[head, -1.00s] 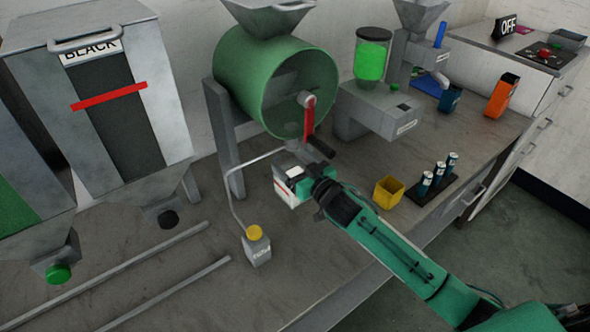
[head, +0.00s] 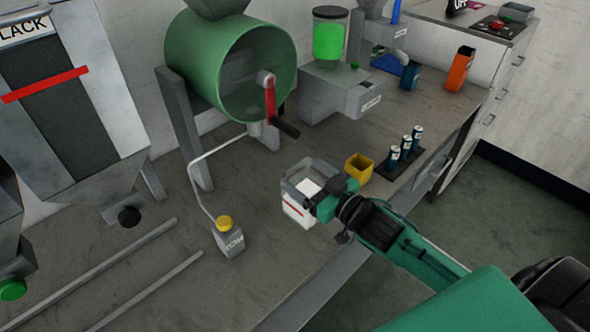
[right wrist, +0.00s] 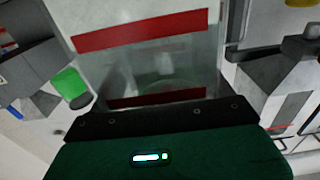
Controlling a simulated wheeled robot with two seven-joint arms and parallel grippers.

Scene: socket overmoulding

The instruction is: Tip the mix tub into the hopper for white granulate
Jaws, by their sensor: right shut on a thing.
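The mix tub is a clear, box-shaped tub (head: 295,207) with a red line on its side, in the middle of the head view. Something white shows in it; I cannot tell what. My right gripper (head: 316,203) is shut on the tub's near side and holds it roughly upright near the bench's front edge. In the right wrist view the clear tub wall (right wrist: 150,55) fills the middle, above the dark jaw bar (right wrist: 150,116). No hopper labelled white shows. My left gripper is not in view.
The black-granulate hopper (head: 55,95) stands at the left. Two rails lie front left.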

